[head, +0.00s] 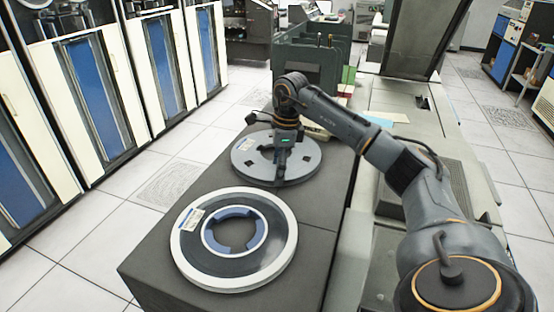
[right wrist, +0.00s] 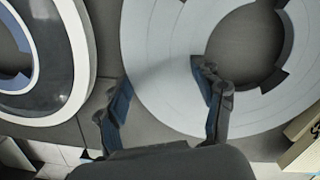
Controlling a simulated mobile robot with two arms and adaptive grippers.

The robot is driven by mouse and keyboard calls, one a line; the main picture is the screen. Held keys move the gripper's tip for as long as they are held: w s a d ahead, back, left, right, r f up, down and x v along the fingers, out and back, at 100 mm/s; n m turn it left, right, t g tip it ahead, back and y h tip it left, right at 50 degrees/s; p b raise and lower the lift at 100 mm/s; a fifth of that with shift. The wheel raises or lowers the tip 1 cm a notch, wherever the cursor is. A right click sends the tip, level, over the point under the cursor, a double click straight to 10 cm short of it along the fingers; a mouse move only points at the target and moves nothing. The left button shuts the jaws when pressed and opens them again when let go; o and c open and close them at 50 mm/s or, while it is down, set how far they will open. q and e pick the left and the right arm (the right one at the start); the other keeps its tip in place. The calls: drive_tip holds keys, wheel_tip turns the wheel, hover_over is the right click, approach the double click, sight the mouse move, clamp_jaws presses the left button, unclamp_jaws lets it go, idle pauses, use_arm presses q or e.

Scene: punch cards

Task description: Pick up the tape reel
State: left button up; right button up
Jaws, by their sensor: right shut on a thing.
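A grey tape reel (head: 252,160) lies flat at the far part of a dark box top. My right gripper (head: 281,168) points down at it and is shut on its flat ring. In the right wrist view the grey reel (right wrist: 165,65) passes between the fingers of the right gripper (right wrist: 165,95), one finger by the outer rim and one by the hub opening. I cannot tell if the reel is off the surface. A second reel (head: 186,253), with white rim, dark tape and blue hub, lies nearer. My left gripper is not in view.
The dark box top (head: 160,266) has little free room around the two reels. A grey-beige console (head: 388,98) adjoins it on the right. White and blue cabinets (head: 97,100) line the left, with open tiled floor (head: 110,235) between.

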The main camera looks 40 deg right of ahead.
drive_tip(key=shift+r, duration=0.1)
drive_tip(key=shift+w+r, duration=0.1)
drive_tip(key=shift+r, duration=0.35)
wheel_tip(320, 180, up, 2)
drive_tip(key=shift+r+b, duration=0.2)
drive_tip(key=shift+b, duration=0.25)
drive_tip(key=s+a+r+p, duration=0.2)
drive_tip(key=s+a+r, duration=0.2)
drive_tip(key=r, duration=0.3)
drive_tip(key=s+a+r+p, duration=0.3)
drive_tip(key=s+a+r, duration=0.2)
drive_tip(key=s+r, duration=0.1)
drive_tip(key=shift+s+a+r, duration=0.2)
drive_tip(key=shift+a+r, duration=0.1)
drive_tip(key=shift+r, duration=0.5)
drive_tip(key=shift+f, duration=0.1)
